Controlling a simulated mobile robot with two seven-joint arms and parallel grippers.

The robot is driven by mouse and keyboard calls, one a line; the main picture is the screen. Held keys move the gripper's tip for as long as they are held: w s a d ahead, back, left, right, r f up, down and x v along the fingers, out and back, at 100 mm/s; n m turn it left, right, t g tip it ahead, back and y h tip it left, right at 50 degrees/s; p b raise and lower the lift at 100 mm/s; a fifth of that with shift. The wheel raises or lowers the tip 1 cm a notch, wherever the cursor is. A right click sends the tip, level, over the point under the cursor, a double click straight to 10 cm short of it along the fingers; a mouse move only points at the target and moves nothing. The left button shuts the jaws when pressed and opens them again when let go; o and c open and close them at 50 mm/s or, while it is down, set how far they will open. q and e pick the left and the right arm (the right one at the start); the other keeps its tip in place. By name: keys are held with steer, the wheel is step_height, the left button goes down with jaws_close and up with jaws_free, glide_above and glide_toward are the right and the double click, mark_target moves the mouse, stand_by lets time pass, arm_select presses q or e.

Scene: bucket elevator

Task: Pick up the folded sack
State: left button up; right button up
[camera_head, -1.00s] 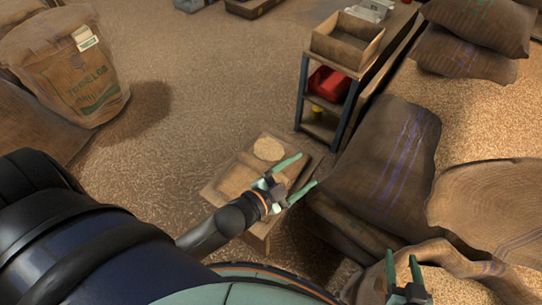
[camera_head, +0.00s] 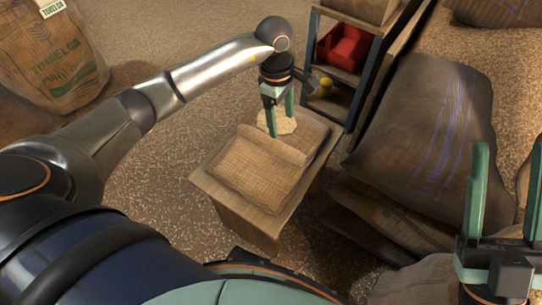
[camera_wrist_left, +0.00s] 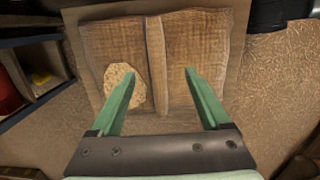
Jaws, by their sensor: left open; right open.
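The folded sack (camera_head: 262,168) is tan burlap and lies flat on a small wooden stand (camera_head: 248,215). In the left wrist view the sack (camera_wrist_left: 186,60) shows a raised fold down its middle. A pale round patch (camera_head: 277,122) lies at the sack's far end. My left gripper (camera_head: 280,120) is open, pointing down over that far end, with its fingers on either side of the fold in the left wrist view (camera_wrist_left: 163,85). I cannot tell whether the fingertips touch the sack. My right gripper (camera_head: 480,190) is open and empty at the lower right, away from the stand.
A shelf unit (camera_head: 362,92) with a red bin (camera_head: 345,48) and a small yellow item (camera_head: 325,87) stands just beyond my left gripper. Large filled sacks (camera_head: 430,140) are piled to the right. A printed bulk sack (camera_head: 50,60) stands at the upper left, with open floor between.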

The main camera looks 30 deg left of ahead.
arm_select(q)
steer(key=a+y, duration=0.1)
steer(key=a, duration=0.2)
steer(key=b, duration=0.2)
glide_above(271, 139)
steer(key=f, duration=0.6)
steer(key=shift+s+d+f, duration=0.1)
steer(key=shift+d+f, duration=0.05)
steer(key=shift+d, duration=0.1)
steer(key=f+b, duration=0.1)
steer(key=f, duration=0.1)
steer(key=f+b, duration=0.1)
steer(key=f, duration=0.1)
steer(key=f+b, duration=0.1)
steer(key=shift+a+f, duration=0.25)
steer(key=shift+f, duration=0.15)
arm_select(e)
steer(key=shift+y, duration=0.4)
steer(key=f, duration=0.4)
steer(key=shift+s+a+f, duration=0.25)
steer(key=shift+a+f, duration=0.1)
steer(key=shift+f, duration=0.05)
arm_select(q)
steer(key=shift+c, duration=0.2)
jaws_close()
steer(key=shift+r, duration=0.1)
